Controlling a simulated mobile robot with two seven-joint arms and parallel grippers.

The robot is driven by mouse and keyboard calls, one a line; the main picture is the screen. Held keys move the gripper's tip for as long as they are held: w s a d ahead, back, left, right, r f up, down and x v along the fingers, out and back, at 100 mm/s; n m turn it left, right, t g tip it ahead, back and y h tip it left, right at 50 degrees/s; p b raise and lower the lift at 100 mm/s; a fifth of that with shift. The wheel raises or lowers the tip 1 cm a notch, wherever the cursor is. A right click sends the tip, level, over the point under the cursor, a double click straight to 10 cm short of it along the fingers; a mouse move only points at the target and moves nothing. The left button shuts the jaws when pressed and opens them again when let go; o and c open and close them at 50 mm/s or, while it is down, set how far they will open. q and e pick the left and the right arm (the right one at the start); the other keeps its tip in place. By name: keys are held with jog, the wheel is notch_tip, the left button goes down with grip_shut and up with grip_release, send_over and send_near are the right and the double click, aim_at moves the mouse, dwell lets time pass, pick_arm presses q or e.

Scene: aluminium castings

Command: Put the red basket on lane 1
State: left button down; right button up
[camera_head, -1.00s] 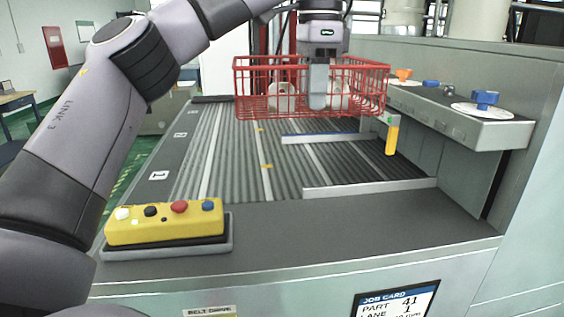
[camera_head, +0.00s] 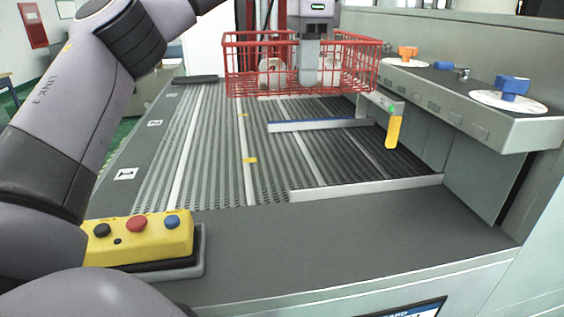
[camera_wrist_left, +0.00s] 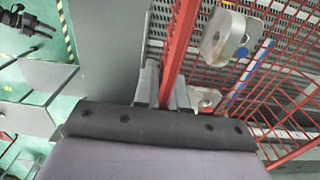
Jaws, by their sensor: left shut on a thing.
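The red wire basket (camera_head: 345,75) hangs in the air above the far part of the ribbed conveyor. My left gripper (camera_head: 309,72) is shut on the basket's near rim; in the left wrist view the fingers (camera_wrist_left: 165,88) close around a red bar (camera_wrist_left: 180,45). Pale metal castings (camera_wrist_left: 226,35) lie inside the basket. Lane 1 is marked by a white number plate (camera_head: 126,174) at the conveyor's near left; a plate reading 2 (camera_head: 155,123) is farther back. My right gripper is not in view.
A yellow button box (camera_head: 140,238) stands at the near left corner. White and blue-edged rails (camera_head: 365,188) cross the belt on the right. A yellow-handled lever (camera_head: 394,130) and a ledge with orange and blue knobs (camera_head: 512,88) line the right side. The near left belt is clear.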

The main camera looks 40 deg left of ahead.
aim_at(305, 95)
pick_arm(q)
notch_tip(305, 95, down, 19)
jog(key=shift+f, duration=0.1)
dwell(0.7)
jog(key=c, duration=1.5)
grip_release()
jog(key=shift+f, duration=0.1)
notch_tip(305, 95, up, 12)
jog(key=shift+r, duration=0.1)
